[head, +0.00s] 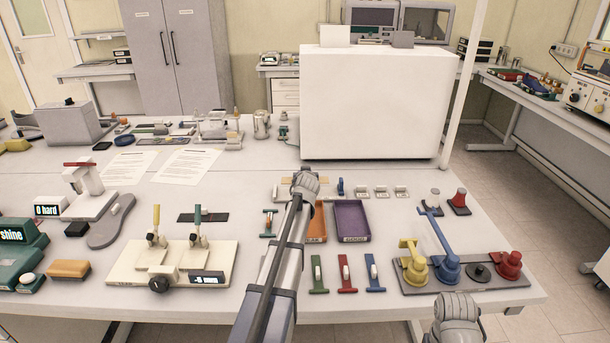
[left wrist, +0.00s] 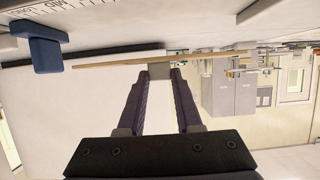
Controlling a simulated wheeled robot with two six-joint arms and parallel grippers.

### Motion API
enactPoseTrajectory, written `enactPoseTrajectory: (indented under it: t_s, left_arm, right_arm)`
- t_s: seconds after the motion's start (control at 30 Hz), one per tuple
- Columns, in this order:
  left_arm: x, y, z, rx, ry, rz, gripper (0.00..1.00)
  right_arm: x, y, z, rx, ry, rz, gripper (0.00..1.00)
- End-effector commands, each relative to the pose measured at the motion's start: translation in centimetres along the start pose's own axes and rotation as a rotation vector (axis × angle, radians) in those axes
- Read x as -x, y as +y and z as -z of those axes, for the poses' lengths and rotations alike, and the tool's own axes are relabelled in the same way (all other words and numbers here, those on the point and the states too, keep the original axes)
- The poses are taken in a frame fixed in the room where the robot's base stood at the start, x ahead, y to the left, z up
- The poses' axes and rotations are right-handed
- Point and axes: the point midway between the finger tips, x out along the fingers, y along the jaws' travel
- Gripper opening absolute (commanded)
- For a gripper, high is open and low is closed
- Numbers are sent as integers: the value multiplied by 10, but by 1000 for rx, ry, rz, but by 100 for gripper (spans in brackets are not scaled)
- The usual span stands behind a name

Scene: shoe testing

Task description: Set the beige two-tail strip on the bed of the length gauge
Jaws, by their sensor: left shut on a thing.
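My left gripper (left wrist: 160,74) is shut on the beige strip (left wrist: 205,62); in the left wrist view the strip shows as a thin tan bar running crosswise past the fingertips. In the head view my left arm hides most of the gripper, and a beige end of the strip (head: 286,183) shows beside it. Its tails cannot be made out. The length gauge shows in the left wrist view as a pale scale with black marks (left wrist: 45,10) and a blue block (left wrist: 40,50); the blue block also shows in the head view (head: 340,187).
A big white box (head: 375,105) stands behind the gauge. Orange (head: 317,228) and purple (head: 352,222) trays lie in front. Blue and yellow upright tools stand on a grey base (head: 470,275) at right; a cream two-post fixture (head: 215,265) stands at left.

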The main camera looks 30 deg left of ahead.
Motion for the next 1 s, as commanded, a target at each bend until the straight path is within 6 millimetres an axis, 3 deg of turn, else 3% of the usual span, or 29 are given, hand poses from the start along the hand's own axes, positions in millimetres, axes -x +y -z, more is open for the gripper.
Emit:
enactPoseTrajectory:
  t_s: [0.1,0.3,1.0]
  left_arm:
    - [-6,0,-15,0,0,0,0]
    - [-10,0,-25,0,0,0,0]
    - [-10,0,-25,0,0,0,0]
  right_arm:
    - [-16,-2,1,0,0,0,50]
    - [-27,-2,2,0,0,0,50]
    - [-27,-2,2,0,0,0,50]
